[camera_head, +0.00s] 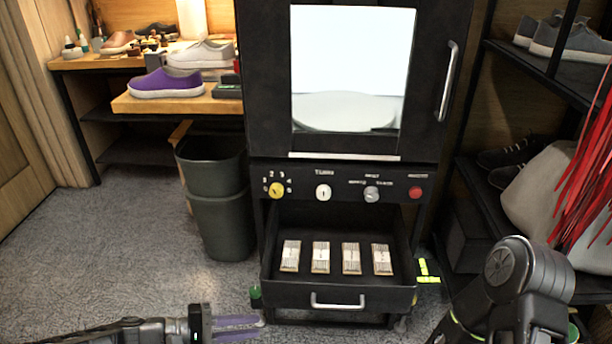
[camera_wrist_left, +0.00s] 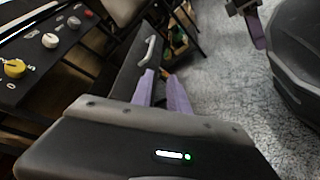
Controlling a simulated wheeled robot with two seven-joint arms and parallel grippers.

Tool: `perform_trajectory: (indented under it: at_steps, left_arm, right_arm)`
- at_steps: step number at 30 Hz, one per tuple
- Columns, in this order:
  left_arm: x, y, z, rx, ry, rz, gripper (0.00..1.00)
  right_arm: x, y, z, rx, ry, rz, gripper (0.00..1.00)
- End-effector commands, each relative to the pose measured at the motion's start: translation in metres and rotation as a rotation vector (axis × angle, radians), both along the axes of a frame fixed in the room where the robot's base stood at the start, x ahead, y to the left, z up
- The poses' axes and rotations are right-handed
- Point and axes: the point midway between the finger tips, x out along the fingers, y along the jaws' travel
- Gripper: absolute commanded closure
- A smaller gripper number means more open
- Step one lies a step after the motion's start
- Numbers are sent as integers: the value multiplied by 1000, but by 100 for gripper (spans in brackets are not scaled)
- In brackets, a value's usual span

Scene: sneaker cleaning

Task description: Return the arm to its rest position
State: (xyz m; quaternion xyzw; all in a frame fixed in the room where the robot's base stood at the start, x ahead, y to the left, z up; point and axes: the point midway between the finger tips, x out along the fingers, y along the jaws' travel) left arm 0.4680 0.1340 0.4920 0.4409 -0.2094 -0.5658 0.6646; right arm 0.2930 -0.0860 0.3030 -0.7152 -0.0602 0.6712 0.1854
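My left gripper (camera_head: 260,322) is low in the head view, left of the open drawer's front. Its purple fingers also show in the left wrist view (camera_wrist_left: 160,76), a little apart with nothing between them. My right arm (camera_head: 512,290) is folded at the lower right of the head view, and its gripper is out of that view. A second gripper with purple fingers (camera_wrist_left: 256,28), apparently my right one, shows at the top right of the left wrist view. Its opening cannot be made out.
The black cabinet's drawer (camera_head: 338,297) is pulled out, with several small labelled packs (camera_head: 351,258) inside. The cabinet door (camera_head: 352,60) is closed. A dark bin (camera_head: 222,215) stands left of it. Shoe shelves (camera_head: 545,75) rise at the right. The grey floor (camera_head: 110,260) at left is clear.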

Motion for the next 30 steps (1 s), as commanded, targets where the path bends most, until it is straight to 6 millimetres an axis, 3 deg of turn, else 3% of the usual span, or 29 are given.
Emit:
perform_trajectory:
  at_steps: [8,14,20,24,30]
  left_arm:
    - [11,9,-34,122,37,97,80]
    - [-6,11,-83,255,100,142,80]
    - [-45,-7,-138,453,145,108,80]
    - [-85,-20,-173,630,130,31,80]
    - [-142,-26,-199,875,18,-136,80]
  right_arm:
    - [0,0,0,-1,0,-1,64]
    - [0,0,0,0,0,0,64]
    - [0,0,0,0,0,0,64]
    - [0,0,0,0,0,0,64]
    - [0,0,0,0,0,0,64]
